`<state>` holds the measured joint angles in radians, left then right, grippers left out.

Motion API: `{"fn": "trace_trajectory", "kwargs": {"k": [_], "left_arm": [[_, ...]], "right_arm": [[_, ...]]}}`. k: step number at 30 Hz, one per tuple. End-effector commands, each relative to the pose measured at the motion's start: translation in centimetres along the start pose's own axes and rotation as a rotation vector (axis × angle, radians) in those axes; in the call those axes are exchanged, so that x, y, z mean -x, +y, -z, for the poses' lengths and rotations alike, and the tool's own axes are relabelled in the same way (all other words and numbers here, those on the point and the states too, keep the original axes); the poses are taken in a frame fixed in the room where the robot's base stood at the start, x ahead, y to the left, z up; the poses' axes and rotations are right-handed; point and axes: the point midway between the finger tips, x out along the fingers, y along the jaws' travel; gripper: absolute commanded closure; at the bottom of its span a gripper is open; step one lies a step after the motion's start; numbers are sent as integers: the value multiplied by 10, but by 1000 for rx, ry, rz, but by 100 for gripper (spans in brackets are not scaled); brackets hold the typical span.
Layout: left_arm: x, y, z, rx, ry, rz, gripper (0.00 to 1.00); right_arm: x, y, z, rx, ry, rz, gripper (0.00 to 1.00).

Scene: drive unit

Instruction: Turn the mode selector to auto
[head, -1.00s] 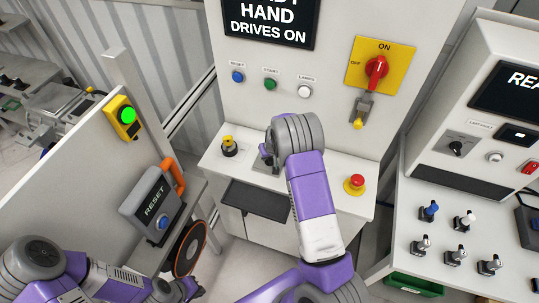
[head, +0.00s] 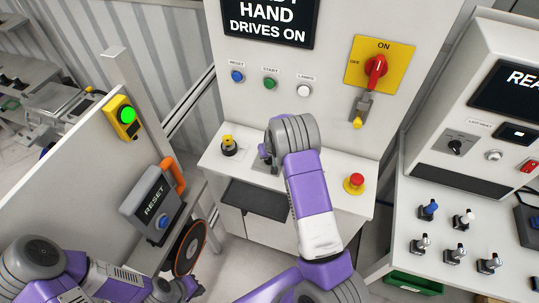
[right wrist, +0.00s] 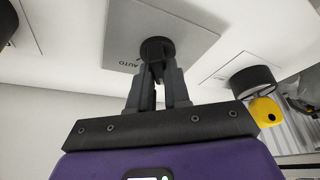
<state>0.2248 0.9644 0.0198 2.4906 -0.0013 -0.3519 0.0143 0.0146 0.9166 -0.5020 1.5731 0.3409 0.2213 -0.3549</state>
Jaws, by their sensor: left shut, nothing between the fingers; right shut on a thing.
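The mode selector is a black round knob (right wrist: 157,46) on a grey plate (right wrist: 182,35) in the right wrist view. The word AUTO is printed on the plate, beside the knob. My right gripper (right wrist: 156,72) is shut on the knob, one finger on each side. Which way the knob points cannot be told. In the head view my right arm hides most of the selector on the white console shelf. My left gripper (head: 190,288) is low at the left in the head view, shut and empty, apart from the console.
A yellow-topped black switch (head: 228,146) stands left of the selector, a red emergency button (head: 354,183) right of it. Above are coloured buttons (head: 269,83) and a red rotary switch (head: 375,70). A screen (head: 268,22) reads HAND DRIVES ON. A RESET box (head: 153,201) stands left.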

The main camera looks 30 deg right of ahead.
Motion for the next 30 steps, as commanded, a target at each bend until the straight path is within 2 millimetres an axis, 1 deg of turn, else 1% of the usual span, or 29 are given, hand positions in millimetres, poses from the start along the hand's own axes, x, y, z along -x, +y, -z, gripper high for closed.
{"fn": "trace_trajectory", "kwargs": {"k": [5, 11, 20, 30], "left_arm": [[2, 1, 0, 0, 0, 0, 100], [7, 3, 0, 0, 0, 0, 100], [10, 4, 0, 0, 0, 0, 100], [1, 0, 0, 0, 0, 0, 100]], "right_arm": [[1, -1, 0, -47, 0, -21, 100], [1, -2, 0, -164, -1, -72, 100], [0, -2, 1, -417, 1, -179, 100], [-2, -3, 1, -714, 3, -301, 100]]}}
